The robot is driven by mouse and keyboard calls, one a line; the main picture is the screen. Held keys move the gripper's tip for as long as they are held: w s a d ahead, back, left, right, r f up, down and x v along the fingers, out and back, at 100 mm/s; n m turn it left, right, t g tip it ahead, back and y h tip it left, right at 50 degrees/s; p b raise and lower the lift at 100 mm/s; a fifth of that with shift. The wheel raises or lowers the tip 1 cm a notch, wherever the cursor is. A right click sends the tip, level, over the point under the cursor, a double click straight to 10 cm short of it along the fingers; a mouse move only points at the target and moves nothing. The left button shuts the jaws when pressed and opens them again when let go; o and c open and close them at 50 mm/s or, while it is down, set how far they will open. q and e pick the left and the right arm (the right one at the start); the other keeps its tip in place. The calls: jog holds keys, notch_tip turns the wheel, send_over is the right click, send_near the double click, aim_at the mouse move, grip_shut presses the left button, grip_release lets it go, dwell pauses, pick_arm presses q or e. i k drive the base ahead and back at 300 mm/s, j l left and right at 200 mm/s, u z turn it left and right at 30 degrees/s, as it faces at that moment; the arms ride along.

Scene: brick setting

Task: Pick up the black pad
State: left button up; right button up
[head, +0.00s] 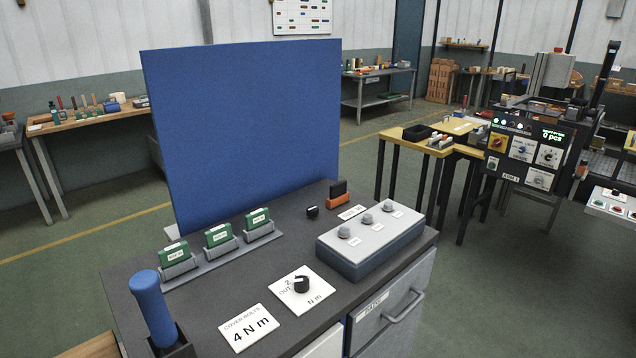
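No thing in view is plainly a black pad. A dark upright block (338,188) stands in an orange base (340,201) at the back of the dark-topped bench (215,303); I cannot tell whether it is the pad. A small black round piece (312,212) lies to its left. A grey drawer (392,318) in the bench front looks shut. It has a bar handle (404,306) and a label (374,303) that seems to read "PADS". The drawer's inside is hidden. Neither of my grippers is in view.
A blue panel (245,130) stands behind. The floor to the right (500,290) is clear.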

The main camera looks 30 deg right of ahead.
aim_at(339, 189)
jog(key=z, duration=1.1)
